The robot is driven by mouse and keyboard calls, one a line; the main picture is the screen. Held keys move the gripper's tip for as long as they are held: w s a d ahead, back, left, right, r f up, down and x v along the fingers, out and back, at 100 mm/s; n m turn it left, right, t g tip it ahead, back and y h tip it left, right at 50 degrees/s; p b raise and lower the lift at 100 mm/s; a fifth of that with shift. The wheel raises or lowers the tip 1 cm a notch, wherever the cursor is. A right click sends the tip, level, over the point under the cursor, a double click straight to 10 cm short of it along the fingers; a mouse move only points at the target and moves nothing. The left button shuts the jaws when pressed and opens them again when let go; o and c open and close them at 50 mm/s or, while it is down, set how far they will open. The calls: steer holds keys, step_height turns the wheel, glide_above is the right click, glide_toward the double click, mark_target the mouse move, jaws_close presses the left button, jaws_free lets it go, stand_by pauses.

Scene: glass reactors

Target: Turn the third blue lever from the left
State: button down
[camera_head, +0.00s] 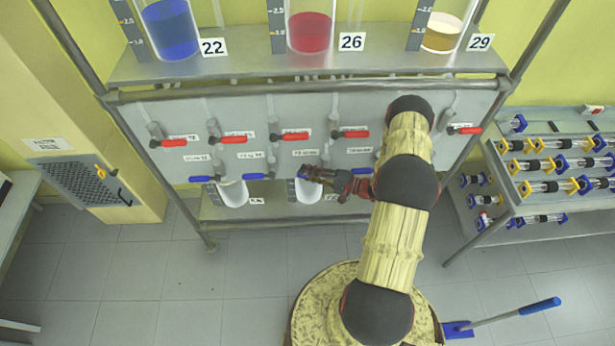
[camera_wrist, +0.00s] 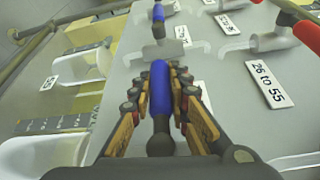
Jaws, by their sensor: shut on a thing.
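My gripper (camera_head: 312,174) reaches in from the right to the lower row of blue levers on the grey panel. In the wrist view, a blue lever (camera_wrist: 160,88) lies lengthwise between the two fingers of my gripper (camera_wrist: 162,100), and they are shut on it. In the head view, the first blue lever (camera_head: 201,179) and second blue lever (camera_head: 253,176) from the left are clear of it. The gripper is at the third position and hides most of that lever. Another blue lever (camera_head: 361,171) shows to the right, partly beside my arm.
A row of red levers (camera_head: 295,135) runs above the blue ones. A red handle (camera_wrist: 306,34) is close on the right in the wrist view. White vessels (camera_head: 232,192) hang below the panel. A rack of glass parts (camera_head: 540,175) stands at right.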

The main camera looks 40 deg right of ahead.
steer(key=shift+r, duration=0.15)
steer(key=c, duration=1.7)
jaws_free()
steer(key=shift+o, duration=0.2)
steer(key=v, duration=1.2)
